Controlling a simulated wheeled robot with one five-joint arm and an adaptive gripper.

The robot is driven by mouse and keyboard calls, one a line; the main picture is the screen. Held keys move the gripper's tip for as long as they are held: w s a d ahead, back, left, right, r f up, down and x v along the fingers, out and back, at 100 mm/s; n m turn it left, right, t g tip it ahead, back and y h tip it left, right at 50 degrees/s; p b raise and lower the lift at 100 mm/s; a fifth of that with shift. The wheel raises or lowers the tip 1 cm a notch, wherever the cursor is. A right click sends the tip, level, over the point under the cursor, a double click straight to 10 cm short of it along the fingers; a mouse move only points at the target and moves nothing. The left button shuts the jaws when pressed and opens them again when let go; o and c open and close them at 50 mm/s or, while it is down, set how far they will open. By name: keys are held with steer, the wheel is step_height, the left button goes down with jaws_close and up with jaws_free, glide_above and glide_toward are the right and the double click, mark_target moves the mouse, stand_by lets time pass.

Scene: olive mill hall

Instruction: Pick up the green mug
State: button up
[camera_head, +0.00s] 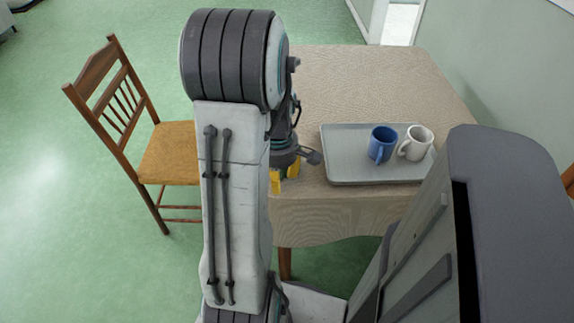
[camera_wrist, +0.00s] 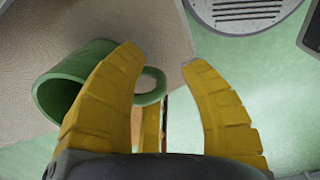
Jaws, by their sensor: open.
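The green mug (camera_wrist: 88,62) shows in the wrist view at the left, at the corner of the cloth-covered table (camera_wrist: 100,25). Its dark opening faces the lower left and its handle (camera_wrist: 160,92) points right. My gripper (camera_wrist: 165,60) is open, with yellow fingers spread. The left finger passes in front of the mug and hides part of it. The handle shows between the fingers, and the right finger is clear of it. I cannot tell whether the left finger touches the mug. In the head view my arm hides the mug; only bits of the yellow fingers (camera_head: 284,176) show.
In the head view a grey tray (camera_head: 345,160) on the table (camera_head: 370,85) holds a blue mug (camera_head: 381,146) and a white mug (camera_head: 418,144), right of my gripper. A wooden chair (camera_head: 165,155) stands left of the table. The table's back part is clear.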

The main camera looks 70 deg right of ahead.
steer(key=shift+f, duration=0.5)
steer(key=shift+o, duration=0.4)
jaws_close()
